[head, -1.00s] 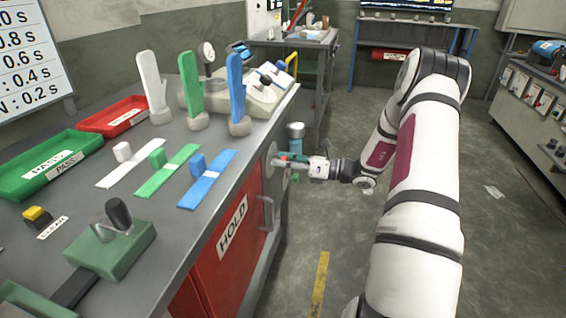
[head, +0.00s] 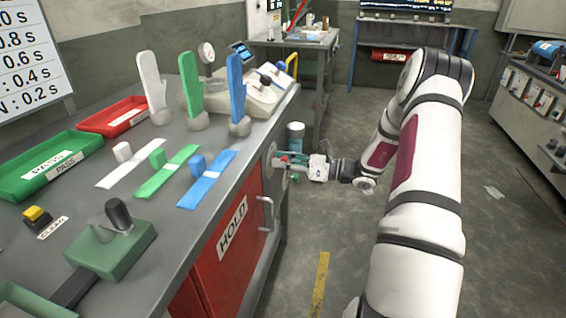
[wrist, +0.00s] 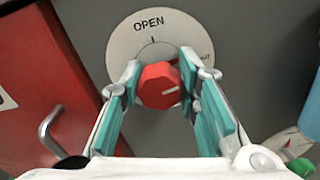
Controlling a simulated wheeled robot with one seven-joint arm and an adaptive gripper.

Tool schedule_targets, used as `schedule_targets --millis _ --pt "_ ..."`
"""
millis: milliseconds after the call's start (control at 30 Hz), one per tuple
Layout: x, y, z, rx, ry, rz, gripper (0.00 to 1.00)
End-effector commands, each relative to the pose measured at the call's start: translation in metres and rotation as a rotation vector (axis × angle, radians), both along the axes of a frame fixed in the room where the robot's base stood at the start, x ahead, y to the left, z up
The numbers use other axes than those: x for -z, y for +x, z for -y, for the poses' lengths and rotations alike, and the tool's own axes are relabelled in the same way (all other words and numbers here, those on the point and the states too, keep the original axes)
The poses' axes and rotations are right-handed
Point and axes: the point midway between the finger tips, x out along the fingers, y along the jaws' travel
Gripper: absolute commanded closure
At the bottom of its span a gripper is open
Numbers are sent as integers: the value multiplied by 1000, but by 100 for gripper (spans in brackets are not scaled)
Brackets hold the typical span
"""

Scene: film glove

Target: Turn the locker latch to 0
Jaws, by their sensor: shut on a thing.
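The locker latch is a red faceted knob (wrist: 160,86) with a white line, on a round pale dial plate (wrist: 125,40) in the wrist view. The plate reads OPEN at the top; a second word at its right is mostly hidden by a finger. The knob's white line points right and slightly up, not at OPEN. My gripper (wrist: 163,83) has its green-padded fingers on both sides of the knob, shut on it. In the head view my gripper (head: 288,161) reaches the bench's side panel beside the red locker door (head: 212,267), marked HOLD; the knob is small there.
The door's metal handle (head: 266,214) is just below and left of my gripper. The grey bench top (head: 165,225) above holds glove forms, coloured strips and trays. Open floor lies to the right.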

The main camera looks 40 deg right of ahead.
Motion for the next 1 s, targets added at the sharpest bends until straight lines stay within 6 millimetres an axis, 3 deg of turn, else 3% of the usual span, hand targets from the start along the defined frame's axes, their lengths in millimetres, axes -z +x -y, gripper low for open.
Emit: schedule_targets --millis 1000 --pt "2 -1 -1 0 -757 589 98"
